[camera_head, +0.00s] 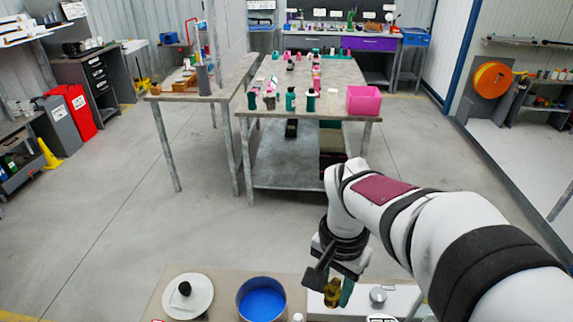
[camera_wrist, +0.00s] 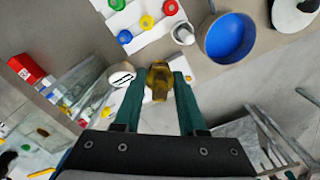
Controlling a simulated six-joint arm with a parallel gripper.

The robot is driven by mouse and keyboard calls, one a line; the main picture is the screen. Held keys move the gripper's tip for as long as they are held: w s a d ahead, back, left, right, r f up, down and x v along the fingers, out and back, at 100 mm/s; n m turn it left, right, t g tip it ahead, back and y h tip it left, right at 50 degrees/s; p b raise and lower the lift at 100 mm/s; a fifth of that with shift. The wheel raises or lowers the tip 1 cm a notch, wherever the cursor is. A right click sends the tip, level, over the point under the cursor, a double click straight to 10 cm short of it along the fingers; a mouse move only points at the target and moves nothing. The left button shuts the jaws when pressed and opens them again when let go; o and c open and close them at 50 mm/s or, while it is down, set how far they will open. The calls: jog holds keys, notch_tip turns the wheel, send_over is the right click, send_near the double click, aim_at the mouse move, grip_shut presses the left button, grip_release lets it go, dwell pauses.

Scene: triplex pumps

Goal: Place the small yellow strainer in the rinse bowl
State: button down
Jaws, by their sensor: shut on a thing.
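My gripper (camera_head: 335,284) has teal fingers and is shut on an amber-yellow piece, which I take for the small yellow strainer (camera_head: 332,293). In the wrist view my gripper (camera_wrist: 158,80) holds the strainer (camera_wrist: 158,70) upright between its fingertips, and nothing touches it from below that I can see. The rinse bowl (camera_head: 241,286), tan outside and blue inside, stands on the bench to the left of my gripper in the head view. In the wrist view the bowl (camera_wrist: 203,42) is up and to the right of the strainer, clear of it.
A white board (camera_wrist: 133,16) with several coloured round parts lies near my gripper. A white round piece (camera_wrist: 121,74) is beside my fingers.

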jog(key=w+d+r+n, duration=0.2)
jog(key=w+r+n, duration=0.2)
jog(key=w+a+f+m, duration=0.3)
jog(key=a+f+m, duration=0.2)
jog(key=a+m, duration=0.15)
jog(key=a+f+m, duration=0.8)
jog(key=a, duration=0.2)
jog(key=shift+m, duration=0.25)
jog(key=f, duration=1)
jog(key=shift+s+d+f, duration=0.1)
jog(key=shift+s+f, duration=0.1)
jog(key=shift+s, duration=0.15)
jog(key=shift+c, duration=2.4)
grip_release()
